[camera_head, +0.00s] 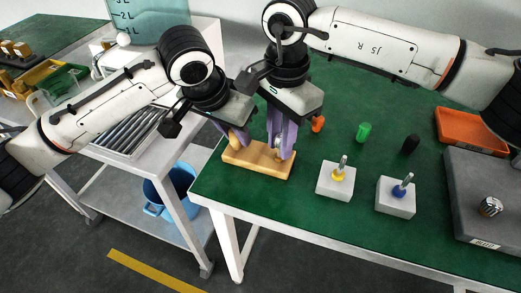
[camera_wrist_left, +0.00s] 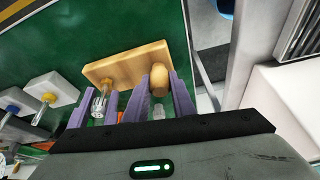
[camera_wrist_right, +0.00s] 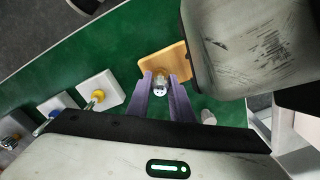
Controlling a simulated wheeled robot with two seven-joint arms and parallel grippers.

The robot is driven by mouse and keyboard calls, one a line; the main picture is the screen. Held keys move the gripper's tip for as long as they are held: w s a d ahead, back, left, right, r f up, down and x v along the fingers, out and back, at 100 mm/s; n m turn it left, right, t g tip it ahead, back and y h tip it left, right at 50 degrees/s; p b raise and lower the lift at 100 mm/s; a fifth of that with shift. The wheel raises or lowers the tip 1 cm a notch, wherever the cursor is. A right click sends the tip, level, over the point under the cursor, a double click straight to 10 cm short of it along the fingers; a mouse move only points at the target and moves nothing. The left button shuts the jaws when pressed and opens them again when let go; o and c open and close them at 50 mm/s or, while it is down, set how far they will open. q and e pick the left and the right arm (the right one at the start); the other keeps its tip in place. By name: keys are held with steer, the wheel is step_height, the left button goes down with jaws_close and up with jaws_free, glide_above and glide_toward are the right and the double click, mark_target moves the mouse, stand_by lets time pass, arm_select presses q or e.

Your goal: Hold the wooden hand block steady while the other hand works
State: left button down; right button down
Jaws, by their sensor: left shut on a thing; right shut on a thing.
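The wooden block (camera_head: 258,160) lies on the green mat near the table's left front corner; it also shows in the left wrist view (camera_wrist_left: 125,66) and right wrist view (camera_wrist_right: 163,61). A rounded wooden knob (camera_wrist_left: 159,80) stands at one end. My left gripper (camera_head: 238,138) is shut around this knob. My right gripper (camera_head: 281,148) is at the block's other end, its purple fingers shut on a small metal part (camera_wrist_right: 160,85). Whether the metal part touches the block is hard to tell. My left gripper's body hides part of the block in the right wrist view.
Two white blocks, one with a yellow-collared tool (camera_head: 337,178) and one with a blue-collared tool (camera_head: 397,196), stand to the right. Orange (camera_head: 318,123), green (camera_head: 364,131) and black (camera_head: 411,144) pieces stand behind. An orange tray (camera_head: 470,128) and grey slab (camera_head: 480,185) are far right.

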steer(key=c, duration=1.6)
jaws_free()
steer(key=shift+o, duration=0.2)
steer(key=shift+r, duration=0.15)
step_height(320, 180, up, 12)
